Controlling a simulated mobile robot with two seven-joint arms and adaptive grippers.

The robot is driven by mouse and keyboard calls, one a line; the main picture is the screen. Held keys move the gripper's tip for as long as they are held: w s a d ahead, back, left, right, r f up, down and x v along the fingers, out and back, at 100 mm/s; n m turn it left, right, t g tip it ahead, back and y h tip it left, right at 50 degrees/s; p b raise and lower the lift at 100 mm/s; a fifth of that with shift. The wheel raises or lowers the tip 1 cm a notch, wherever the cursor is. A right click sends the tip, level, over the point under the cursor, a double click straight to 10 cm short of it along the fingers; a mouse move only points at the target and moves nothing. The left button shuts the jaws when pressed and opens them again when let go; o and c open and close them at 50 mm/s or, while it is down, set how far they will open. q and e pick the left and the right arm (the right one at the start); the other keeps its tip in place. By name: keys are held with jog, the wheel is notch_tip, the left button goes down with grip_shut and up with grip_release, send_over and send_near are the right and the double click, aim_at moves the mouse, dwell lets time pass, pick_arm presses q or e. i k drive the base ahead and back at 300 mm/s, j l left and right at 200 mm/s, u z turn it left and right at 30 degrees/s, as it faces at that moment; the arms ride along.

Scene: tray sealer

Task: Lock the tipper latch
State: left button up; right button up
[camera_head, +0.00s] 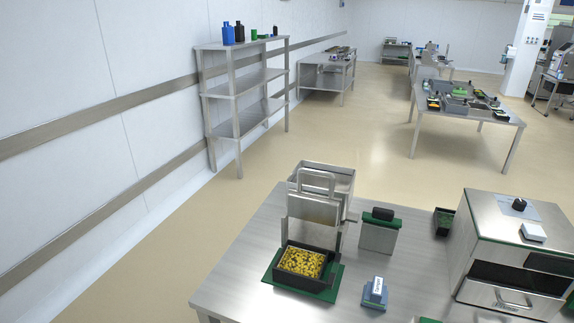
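A steel hopper-like device (315,208) with an upright loop handle stands at the back of the near steel table; it looks like the tipper. I cannot make out a latch on it or tell its position. In front of it a black tray (283,261) full of yellow pieces (303,261) sits on a green mat (328,293). Neither of my grippers is in view.
On the near table (237,278), right of the hopper, stand a steel block with a black-knobbed green top (378,237), a small blue labelled block (375,293) and a steel machine with a drawer (512,255). A shelf rack (240,85) stands against the wall.

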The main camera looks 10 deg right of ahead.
aim_at(384, 216)
jog(key=k+l+u, duration=0.15)
jog(key=l, duration=0.25)
jog(key=l+u, duration=0.15)
jog(key=l, duration=0.25)
jog(key=k+l+u, duration=0.15)
jog(key=l, duration=0.2)
jog(key=k+l+u, duration=0.15)
jog(key=k+l, duration=0.1)
jog(key=l, duration=0.1)
